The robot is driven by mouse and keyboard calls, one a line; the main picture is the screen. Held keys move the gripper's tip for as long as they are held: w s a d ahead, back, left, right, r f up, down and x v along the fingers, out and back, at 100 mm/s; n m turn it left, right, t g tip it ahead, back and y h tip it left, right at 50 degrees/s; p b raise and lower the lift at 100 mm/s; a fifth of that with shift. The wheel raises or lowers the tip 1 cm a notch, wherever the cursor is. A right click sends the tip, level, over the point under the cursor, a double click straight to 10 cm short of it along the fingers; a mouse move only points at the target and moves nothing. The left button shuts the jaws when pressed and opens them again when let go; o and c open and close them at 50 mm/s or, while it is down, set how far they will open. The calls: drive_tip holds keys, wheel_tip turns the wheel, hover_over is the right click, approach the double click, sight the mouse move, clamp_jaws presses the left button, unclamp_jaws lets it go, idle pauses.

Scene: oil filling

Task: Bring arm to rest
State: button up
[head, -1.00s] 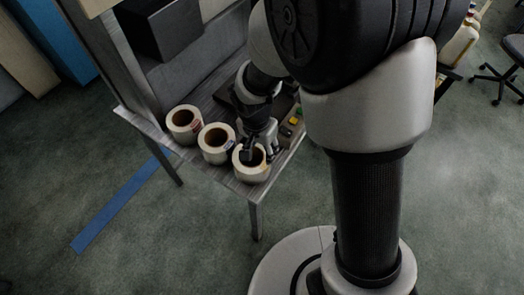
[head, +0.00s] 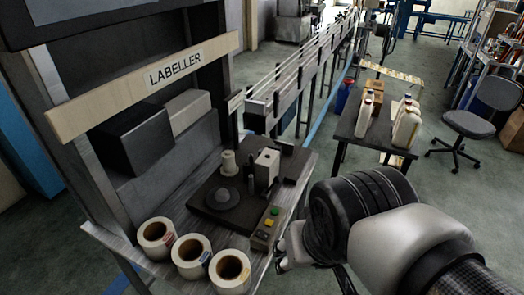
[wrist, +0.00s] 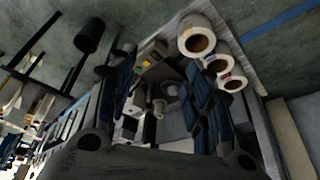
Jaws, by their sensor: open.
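My gripper (head: 287,252) shows partly at the right edge of the labeller table (head: 117,246) in the head view, to the right of the label rolls. In the wrist view its two dark fingers (wrist: 157,75) are spread apart with nothing held between them. Three white label rolls stand in a row at the table's front edge: a left roll (head: 143,241), a middle roll (head: 178,261) and a right roll (head: 217,282). The gripper is apart from them. My arm hides part of the gripper in the head view.
The labeller machine (head: 215,205) with a button box (head: 263,238) sits on the table beside the gripper. A dark table (head: 365,150) with several bottles stands behind my arm. An office chair (head: 470,125) is at the right. A conveyor (head: 310,75) runs behind.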

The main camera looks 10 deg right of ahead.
drive_tip(key=shift+s+d+r+n, duration=0.1)
drive_tip(key=shift+s+r+n, duration=0.15)
drive_tip(key=shift+s, duration=0.35)
drive_tip(key=shift+s+d+r+n, duration=0.15)
drive_tip(key=shift+s+n, duration=0.1)
drive_tip(key=shift+s, duration=0.35)
drive_tip(key=shift+f+b, duration=0.35)
